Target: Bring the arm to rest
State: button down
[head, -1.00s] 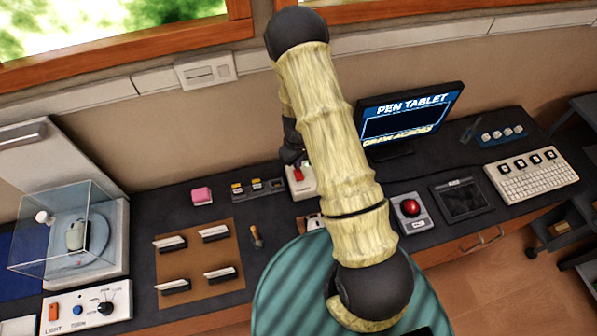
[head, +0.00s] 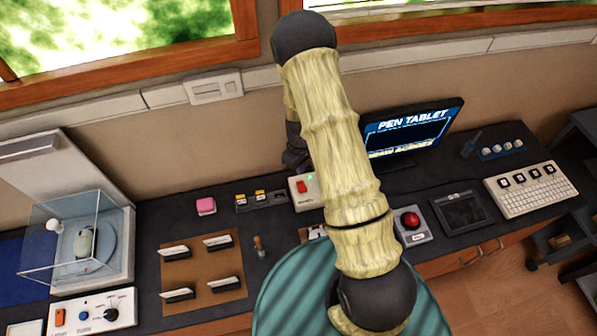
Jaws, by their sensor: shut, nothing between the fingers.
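My arm, with pale yellow ribbed sleeves and dark joints, rises from the bottom centre of the head view to a raised elbow and folds back down behind its upper link. Its dark far end, with my gripper (head: 293,160), shows only in part left of the upper link, above the back of the desk. The fingers are mostly hidden; the gripper is shut and I see nothing held. In the picture it lies just above a white box with a red switch (head: 301,187). I cannot tell the gap between them.
The dark desk (head: 345,205) holds a glass case (head: 60,235) with a mouse, a control panel (head: 95,314), a brown board (head: 205,272) with card holders, a monitor (head: 412,130), a red button box (head: 411,221) and a keyboard (head: 532,190). Windows and wall stand behind.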

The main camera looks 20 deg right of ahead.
jog(key=s+r+m+t+b, duration=0.1)
jog(key=s+r+m+b, duration=0.1)
jog(key=s+r, duration=0.5)
jog(key=s+r+m+t+b, duration=0.1)
jog(key=s+r+m, duration=0.3)
jog(key=s+r, duration=0.4)
notch_tip(320, 180, up, 7)
jog(key=shift+s+t+b, duration=0.2)
jog(key=shift+t+b, duration=0.1)
jog(key=shift+b, duration=0.05)
